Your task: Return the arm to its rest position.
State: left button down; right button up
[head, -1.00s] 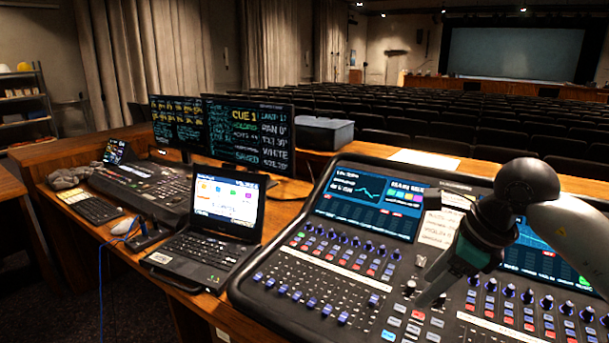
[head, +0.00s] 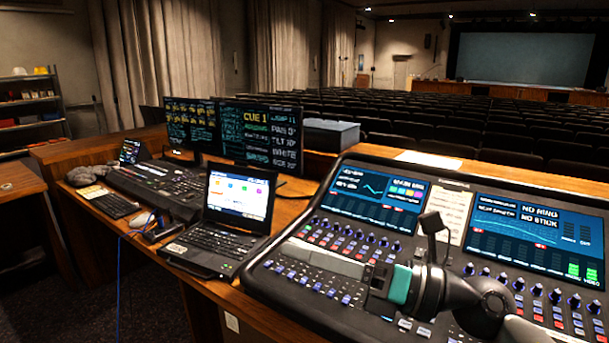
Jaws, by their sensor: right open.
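My right gripper (head: 335,262) reaches in from the lower right over the large mixing console (head: 262,290). Its wrist is dark with a teal band, and its grey fingers point left across the console's controls. The jaws are open and I see nothing held between them. The fingers appear to be above the console surface, but the exact gap cannot be told. The wrist and forearm hide part of the console's lower right faders and buttons. My left gripper is not in view.
An open laptop (head: 239,197) stands left of the console. A dark box (head: 331,133) and paper sheet (head: 428,160) lie behind. Air above the console is clear.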

jog(key=w+d+m+t+h, duration=0.4)
jog(key=d+m+t+h, duration=0.5)
jog(key=m+t, duration=0.95)
jog(key=s+d+f+m+g+h, duration=0.1)
jog(key=d+f+m+g+h, duration=0.35)
jog(key=f+m, duration=0.3)
jog(key=s+d+f+m+g+h, duration=0.2)
jog(key=d+f+m+g+h, duration=0.25)
jog(key=f+m+h, duration=0.35)
jog(key=s+a+f+m+g+y, duration=0.1)
jog(key=s+f+m+g+y, duration=0.15)
jog(key=s+f+g, duration=0.65)
jog(key=s+a+f+m+g+y, duration=0.15)
jog(key=s+f+m+g, duration=0.25)
jog(key=s+f, duration=0.85)
jog(key=f, duration=0.8)
jog(key=s+f, duration=0.2)
jog(key=f, duration=0.8)
jog(key=s+d+f+g, duration=0.2)
jog(key=s+f, duration=1.1)
jog(key=s, duration=0.2)
jog(key=shift+d+h, duration=0.3)
jog(key=shift+h, duration=0.05)
jog(key=shift+s+f, duration=0.1)
